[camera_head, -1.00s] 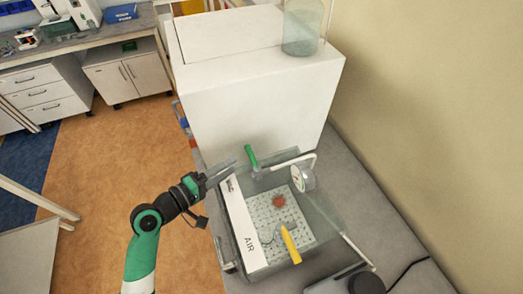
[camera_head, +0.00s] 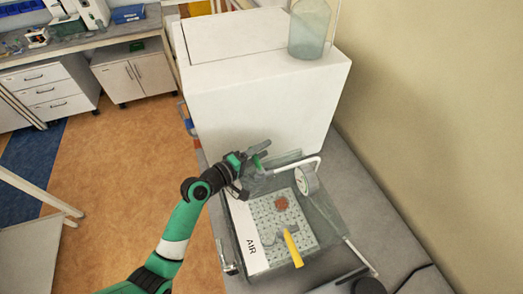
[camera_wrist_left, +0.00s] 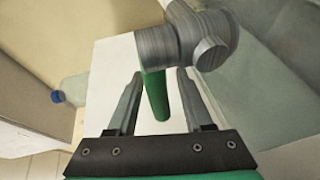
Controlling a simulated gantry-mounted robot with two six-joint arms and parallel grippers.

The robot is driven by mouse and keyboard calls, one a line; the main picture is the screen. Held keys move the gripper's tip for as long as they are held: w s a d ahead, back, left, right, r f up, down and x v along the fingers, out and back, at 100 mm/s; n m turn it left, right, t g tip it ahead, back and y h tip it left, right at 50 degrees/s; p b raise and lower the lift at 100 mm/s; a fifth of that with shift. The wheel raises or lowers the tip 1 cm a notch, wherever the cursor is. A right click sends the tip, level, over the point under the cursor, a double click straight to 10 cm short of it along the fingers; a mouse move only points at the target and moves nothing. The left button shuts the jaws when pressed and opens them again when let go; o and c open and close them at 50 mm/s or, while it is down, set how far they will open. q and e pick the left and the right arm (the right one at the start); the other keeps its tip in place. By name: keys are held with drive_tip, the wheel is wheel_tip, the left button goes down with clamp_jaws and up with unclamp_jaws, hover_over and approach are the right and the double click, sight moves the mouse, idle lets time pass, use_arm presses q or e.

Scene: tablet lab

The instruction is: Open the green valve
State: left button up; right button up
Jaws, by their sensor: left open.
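The green valve handle (camera_head: 263,145) stands at the back of a clear-walled chamber (camera_head: 335,225), partly hidden by my left gripper in the head view. In the left wrist view, the green handle (camera_wrist_left: 155,97) hangs from a grey metal valve body (camera_wrist_left: 195,40). My left gripper (camera_head: 256,166) is at the handle. In the left wrist view, its two fingers (camera_wrist_left: 159,78) are open, with the handle between them and gaps on both sides. I cannot tell whether either finger touches it. My right gripper is not in view.
A white cabinet (camera_head: 260,110) rises close behind. A perforated plate (camera_head: 275,220) lies inside the chamber. Open floor (camera_head: 110,190) is on the left.

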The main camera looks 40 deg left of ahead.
use_arm(q)
clamp_jaws()
idle(1.3)
